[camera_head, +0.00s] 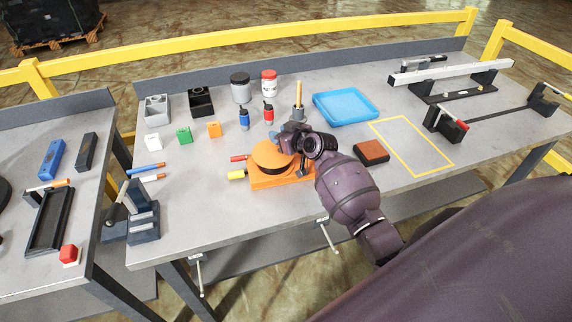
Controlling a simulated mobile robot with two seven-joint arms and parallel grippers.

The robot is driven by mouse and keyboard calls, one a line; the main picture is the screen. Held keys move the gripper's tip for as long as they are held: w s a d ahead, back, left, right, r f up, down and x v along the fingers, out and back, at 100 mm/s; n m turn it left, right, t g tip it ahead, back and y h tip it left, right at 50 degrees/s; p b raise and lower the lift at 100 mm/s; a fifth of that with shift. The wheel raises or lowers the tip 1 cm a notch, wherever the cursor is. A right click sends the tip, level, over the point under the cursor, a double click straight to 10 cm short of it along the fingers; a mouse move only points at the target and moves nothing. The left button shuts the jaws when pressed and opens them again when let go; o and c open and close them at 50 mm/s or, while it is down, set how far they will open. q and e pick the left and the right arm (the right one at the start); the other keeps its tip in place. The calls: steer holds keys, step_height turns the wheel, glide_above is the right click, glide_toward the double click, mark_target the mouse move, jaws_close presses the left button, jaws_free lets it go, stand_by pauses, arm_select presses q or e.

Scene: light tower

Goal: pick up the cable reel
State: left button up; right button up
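An orange round item (267,156), which looks like the cable reel, sits on an orange base (262,183) near the front middle of the grey table. A dark band shows beneath its top disc. My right gripper (287,143) reaches over its right side from the lower right. The fingers are small and dark against the disc, so I cannot tell whether they are open or shut, or touching it. My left gripper is not in view.
Red and yellow handles (237,175) stick out left of the base. A blue tray (346,107), a brown block (371,152) and a yellow outlined area (425,165) lie to the right. Bottles, a pen holder (298,113) and small blocks stand behind.

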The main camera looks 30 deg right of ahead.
jaws_close()
stand_by(1.0)
steer(key=shift+w+r, duration=0.1)
steer(key=shift+r, duration=0.05)
